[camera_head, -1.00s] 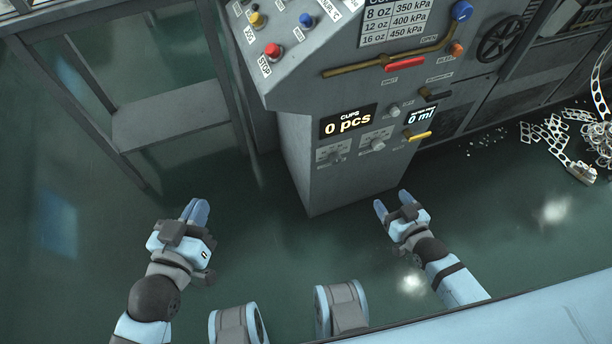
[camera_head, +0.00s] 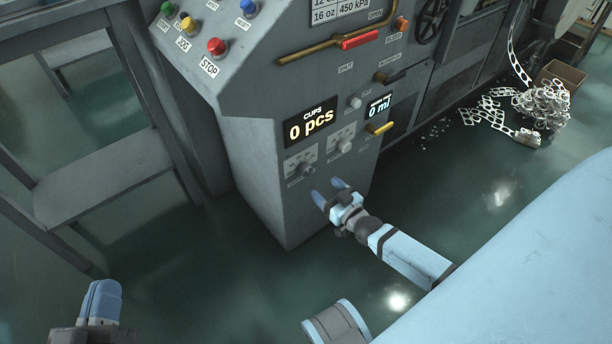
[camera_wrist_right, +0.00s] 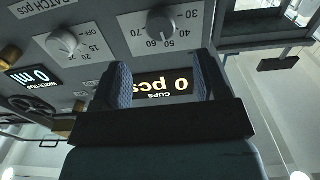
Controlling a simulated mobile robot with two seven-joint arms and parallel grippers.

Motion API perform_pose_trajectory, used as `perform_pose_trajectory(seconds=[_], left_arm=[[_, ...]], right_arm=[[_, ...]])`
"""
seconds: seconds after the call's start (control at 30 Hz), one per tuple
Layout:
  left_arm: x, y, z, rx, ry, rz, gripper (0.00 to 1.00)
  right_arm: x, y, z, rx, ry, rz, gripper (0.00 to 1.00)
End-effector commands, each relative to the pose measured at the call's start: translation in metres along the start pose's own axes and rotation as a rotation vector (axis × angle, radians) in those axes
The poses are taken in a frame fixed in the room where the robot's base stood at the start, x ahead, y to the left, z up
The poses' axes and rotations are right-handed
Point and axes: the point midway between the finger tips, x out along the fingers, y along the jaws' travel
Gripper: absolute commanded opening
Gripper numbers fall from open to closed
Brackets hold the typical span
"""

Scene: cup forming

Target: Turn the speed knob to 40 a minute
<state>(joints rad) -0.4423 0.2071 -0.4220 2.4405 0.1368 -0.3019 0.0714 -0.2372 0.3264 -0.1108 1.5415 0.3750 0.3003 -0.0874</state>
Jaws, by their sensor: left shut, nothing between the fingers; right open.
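A round knob (camera_head: 303,170) sits on the machine's front panel below the cups display. In the right wrist view this knob (camera_wrist_right: 160,22) appears upside down, with a scale from 30 to 70 around it; its pointer is too small to read surely. My right gripper (camera_head: 328,191) is open and empty, just below and in front of the knobs, apart from them. Its two fingers (camera_wrist_right: 160,80) frame the cups display in the right wrist view. My left gripper (camera_head: 100,300) is shut and empty at the lower left, far from the panel.
A second knob (camera_head: 344,146), marked for batch pieces, sits right of the first. The cups display (camera_head: 311,122) reads 0 pcs. A yellow handle (camera_head: 381,128) and a small grey knob (camera_head: 355,102) are nearby. A grey table (camera_head: 105,180) stands left; floor lies clear in front.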

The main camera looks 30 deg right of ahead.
Motion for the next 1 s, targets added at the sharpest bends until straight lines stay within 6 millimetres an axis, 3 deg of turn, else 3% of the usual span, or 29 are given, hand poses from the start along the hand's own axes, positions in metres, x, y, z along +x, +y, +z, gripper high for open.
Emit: perform_pose_trajectory(seconds=[0.2, 0.4, 0.83, 0.87, 1.0], left_arm=[[-0.001, -0.004, 0.026, -0.001, -0.075, 0.007, 0.0], [-0.001, -0.006, 0.04, -0.004, -0.126, 0.012, 0.0], [-0.002, -0.006, 0.045, -0.005, -0.15, 0.014, 0.0], [-0.002, -0.006, 0.045, -0.005, -0.15, 0.014, 0.0], [-0.002, -0.006, 0.045, -0.005, -0.15, 0.014, 0.0]], right_arm=[[0.049, 0.0, 0.003, 0.0, 0.003, 0.0, 0.68], [0.077, 0.0, 0.002, 0.0, 0.001, 0.0, 0.68], [0.088, 0.0, 0.0, 0.0, 0.0, 0.0, 0.68], [0.088, 0.0, 0.0, 0.0, 0.0, 0.0, 0.65], [0.087, 0.0, 0.0, 0.0, 0.0, 0.0, 0.33]])
